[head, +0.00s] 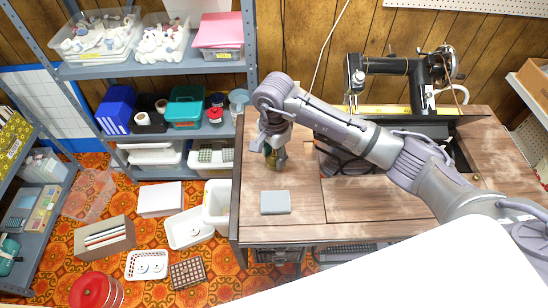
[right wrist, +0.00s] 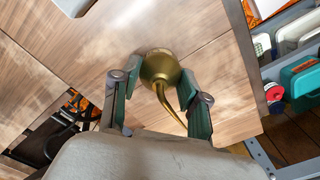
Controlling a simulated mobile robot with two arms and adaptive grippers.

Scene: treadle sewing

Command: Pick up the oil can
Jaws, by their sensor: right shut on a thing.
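The oil can (right wrist: 160,66) is brass-coloured with a round body and a thin curved spout. In the right wrist view it sits between the two green-padded fingers of my right gripper (right wrist: 154,86), which is shut on it. In the head view the oil can (head: 272,161) shows small and partly hidden under my right gripper (head: 275,150), over the left end of the wooden sewing table (head: 345,200). I cannot tell whether the can touches the tabletop. My left gripper is not in view.
A grey flat block (head: 275,203) lies on the table in front of the can. The black sewing machine (head: 385,68) stands at the back right, beside a dark opening in the tabletop. Shelves (head: 150,68) with boxes stand left of the table. A white bin (head: 216,200) is by its left edge.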

